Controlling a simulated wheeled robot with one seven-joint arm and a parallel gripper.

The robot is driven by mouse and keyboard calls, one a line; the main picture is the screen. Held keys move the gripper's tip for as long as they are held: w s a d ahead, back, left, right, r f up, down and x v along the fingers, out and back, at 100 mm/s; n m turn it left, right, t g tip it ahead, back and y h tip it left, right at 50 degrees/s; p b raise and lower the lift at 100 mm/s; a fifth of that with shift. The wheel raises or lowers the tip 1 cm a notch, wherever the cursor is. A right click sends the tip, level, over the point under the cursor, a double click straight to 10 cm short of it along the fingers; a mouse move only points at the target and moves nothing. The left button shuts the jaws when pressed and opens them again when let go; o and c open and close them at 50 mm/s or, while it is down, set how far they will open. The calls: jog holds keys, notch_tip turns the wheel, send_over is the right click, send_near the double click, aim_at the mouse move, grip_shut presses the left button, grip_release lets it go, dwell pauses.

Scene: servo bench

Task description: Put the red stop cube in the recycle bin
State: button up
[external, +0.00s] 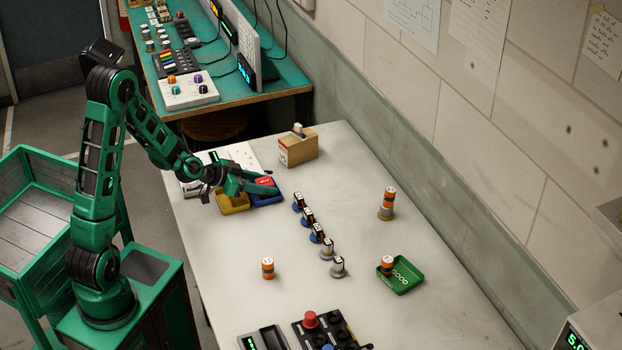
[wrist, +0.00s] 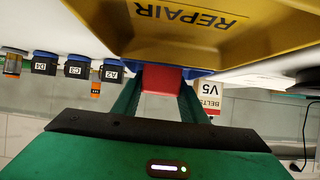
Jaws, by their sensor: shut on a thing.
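The red stop cube (wrist: 163,79) is between the fingers of my gripper (wrist: 162,92) in the wrist view, and the gripper is shut on it. In the external view my gripper (external: 262,187) is over the blue bin (external: 274,199), with the cube's red face (external: 265,181) showing at its fingertips. Whether the cube touches the bin cannot be told. A yellow bin (external: 233,208) stands just left of the blue one; its REPAIR label shows upside down in the wrist view (wrist: 200,35). I cannot read a recycle label on any bin.
A cardboard box (external: 298,150) stands behind the bins. A green GOOD tray (external: 401,275) holds an orange-banded part. The table's left front is mostly clear.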

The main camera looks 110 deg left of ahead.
jog(key=shift+s+a+f, duration=0.1)
jog(key=shift+s+f, duration=0.25)
jog(key=shift+f, duration=0.35)
jog(key=o, duration=0.8)
jog(key=shift+r, duration=0.4)
jog(key=v, duration=0.7)
jog(key=shift+d+r, duration=0.2)
